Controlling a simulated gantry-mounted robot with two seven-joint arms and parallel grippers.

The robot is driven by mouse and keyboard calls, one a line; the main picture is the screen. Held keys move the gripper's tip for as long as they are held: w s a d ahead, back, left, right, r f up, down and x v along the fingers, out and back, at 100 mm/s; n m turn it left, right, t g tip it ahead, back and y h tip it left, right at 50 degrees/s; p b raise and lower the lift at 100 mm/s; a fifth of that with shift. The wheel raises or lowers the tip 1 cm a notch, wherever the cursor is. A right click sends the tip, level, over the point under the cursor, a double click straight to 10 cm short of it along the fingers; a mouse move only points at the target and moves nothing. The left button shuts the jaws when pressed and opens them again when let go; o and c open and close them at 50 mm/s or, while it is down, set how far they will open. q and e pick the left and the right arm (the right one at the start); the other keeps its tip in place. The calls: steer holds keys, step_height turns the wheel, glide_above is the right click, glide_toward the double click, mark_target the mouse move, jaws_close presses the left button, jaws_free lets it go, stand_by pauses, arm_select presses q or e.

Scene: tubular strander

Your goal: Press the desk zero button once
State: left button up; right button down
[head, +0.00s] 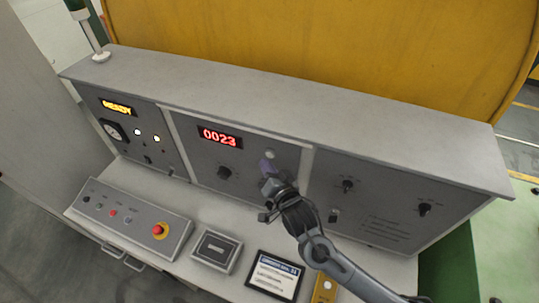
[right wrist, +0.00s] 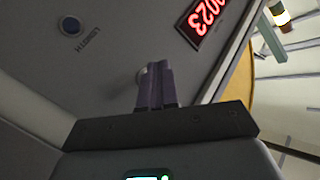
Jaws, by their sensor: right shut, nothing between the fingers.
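A small pale round button (head: 270,155) is on the upright middle panel, right of the red number display (head: 220,138) reading 0023. I cannot read a label for it. My right gripper (head: 267,165) is shut and empty, with its purple fingers just below the button. In the right wrist view, the closed fingers (right wrist: 155,72) point at the panel and partly hide a pale round button (right wrist: 141,77) at their tips. I cannot tell whether the tips touch it. My left gripper is not in view.
A sloped box with a red emergency stop (head: 158,231), a small grey box (head: 215,250) and a tablet-like screen (head: 274,275) are on the desk ledge. More knobs are on the right panel (head: 385,195). A yellow guard (head: 330,45) stands behind.

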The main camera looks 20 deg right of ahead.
steer(key=shift+d, duration=0.1)
steer(key=shift+w+d, duration=0.2)
steer(key=shift+w, duration=0.1)
steer(key=shift+w+d, duration=0.25)
steer(key=shift+d, duration=0.05)
stand_by(0.9)
steer(key=shift+s+a+p, duration=0.15)
steer(key=shift+p, duration=0.2)
steer(key=shift+s+a+p, duration=0.3)
steer(key=shift+s+a, duration=0.1)
steer(key=shift+s, duration=0.05)
